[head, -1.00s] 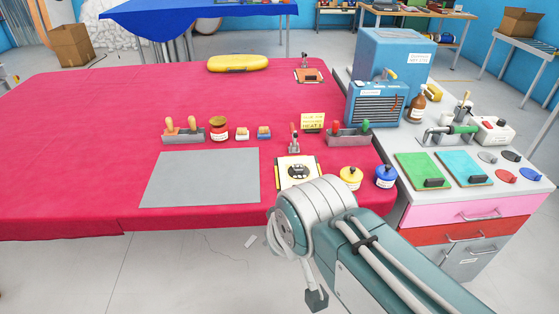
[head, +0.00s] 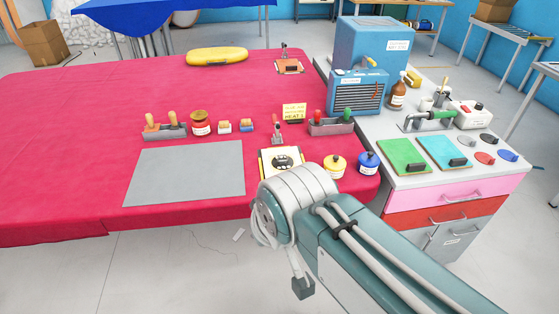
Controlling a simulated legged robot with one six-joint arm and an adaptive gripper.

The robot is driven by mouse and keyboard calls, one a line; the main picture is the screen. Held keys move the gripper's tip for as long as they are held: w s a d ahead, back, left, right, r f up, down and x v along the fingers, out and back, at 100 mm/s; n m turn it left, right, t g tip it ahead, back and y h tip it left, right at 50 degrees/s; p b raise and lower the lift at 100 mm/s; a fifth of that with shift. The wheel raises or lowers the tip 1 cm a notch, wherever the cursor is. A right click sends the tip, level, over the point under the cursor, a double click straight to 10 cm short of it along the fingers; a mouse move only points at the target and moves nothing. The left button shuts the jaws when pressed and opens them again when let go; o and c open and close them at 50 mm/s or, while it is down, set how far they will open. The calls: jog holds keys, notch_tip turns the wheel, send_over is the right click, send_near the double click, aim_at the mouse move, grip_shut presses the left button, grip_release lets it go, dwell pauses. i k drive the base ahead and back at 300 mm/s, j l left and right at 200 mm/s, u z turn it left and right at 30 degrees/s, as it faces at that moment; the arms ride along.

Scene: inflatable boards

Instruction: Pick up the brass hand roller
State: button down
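I cannot make out the brass hand roller for certain. Two upright tools with orange-tan handles (head: 153,120) stand in a grey holder (head: 165,134) at the left of the red-covered table (head: 80,150). A second grey holder (head: 331,127) at the right holds tools with a red handle (head: 318,116) and a green handle (head: 346,114). The heads of these tools are hidden in the holders. My arm reaches in from the lower right, with its white rounded joint in front of the table's near edge. My gripper is not in view.
A grey mat (head: 185,172) lies at the front of the table. Right of it are a yellow-and-white device (head: 282,161), a yellow pot (head: 335,167) and a blue pot (head: 368,163). A cart (head: 480,165) stands against the right side. The table's left part is clear.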

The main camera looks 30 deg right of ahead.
aim_at(175, 125)
jog(key=i+j+z, duration=0.2)
jog(key=i+j, duration=1.2)
jog(key=i, duration=0.05)
